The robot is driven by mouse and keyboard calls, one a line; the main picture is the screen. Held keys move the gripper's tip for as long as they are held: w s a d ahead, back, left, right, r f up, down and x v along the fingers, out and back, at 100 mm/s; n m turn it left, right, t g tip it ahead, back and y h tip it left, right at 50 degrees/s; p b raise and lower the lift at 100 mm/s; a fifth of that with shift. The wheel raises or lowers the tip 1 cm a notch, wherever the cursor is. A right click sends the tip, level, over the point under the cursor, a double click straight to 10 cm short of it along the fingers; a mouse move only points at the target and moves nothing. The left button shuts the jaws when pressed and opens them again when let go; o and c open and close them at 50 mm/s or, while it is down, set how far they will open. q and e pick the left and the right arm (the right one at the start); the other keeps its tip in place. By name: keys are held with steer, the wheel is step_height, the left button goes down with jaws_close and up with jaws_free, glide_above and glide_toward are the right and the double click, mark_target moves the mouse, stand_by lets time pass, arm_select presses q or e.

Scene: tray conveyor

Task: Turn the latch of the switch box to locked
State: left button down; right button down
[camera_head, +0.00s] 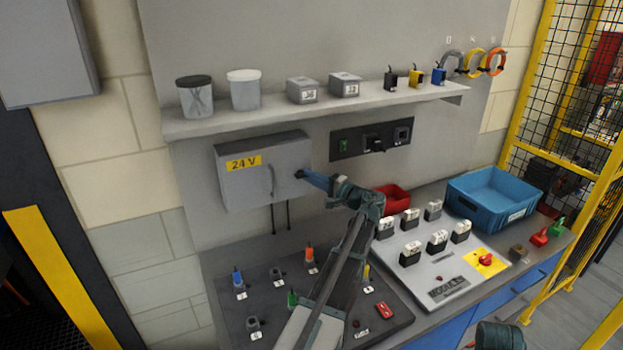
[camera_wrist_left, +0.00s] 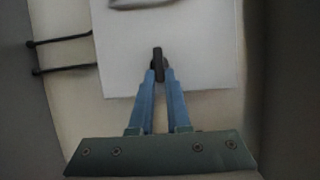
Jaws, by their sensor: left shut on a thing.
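The grey switch box (camera_head: 245,185) with a yellow 24 V label (camera_head: 244,163) hangs on the wall panel below the shelf. Its door looks closed, with a curved handle on the front. The small dark latch (camera_head: 299,174) sits near the door's right edge. My left gripper (camera_head: 308,177) reaches up to it and is shut on it. In the left wrist view the blue fingers (camera_wrist_left: 159,80) close around the black latch (camera_wrist_left: 157,60), which lines up with the fingers. The fingers partly hide it, and I cannot read any lock marking. My right gripper is not in view.
A shelf (camera_head: 250,119) with jars and small boxes runs above the switch box. A socket panel (camera_head: 345,146) is to its right. Below are a dark tool board (camera_head: 265,325), a grey module panel (camera_head: 455,264) and a blue crate (camera_head: 474,206). A yellow fence stands at right.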

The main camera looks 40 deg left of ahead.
arm_select(q)
steer(key=c, duration=0.9)
jaws_free()
steer(key=d, duration=0.9)
steer(key=s+d, duration=0.1)
steer(key=d, duration=0.3)
steer(key=shift+s+d+f, duration=0.1)
steer(key=shift+d, duration=0.25)
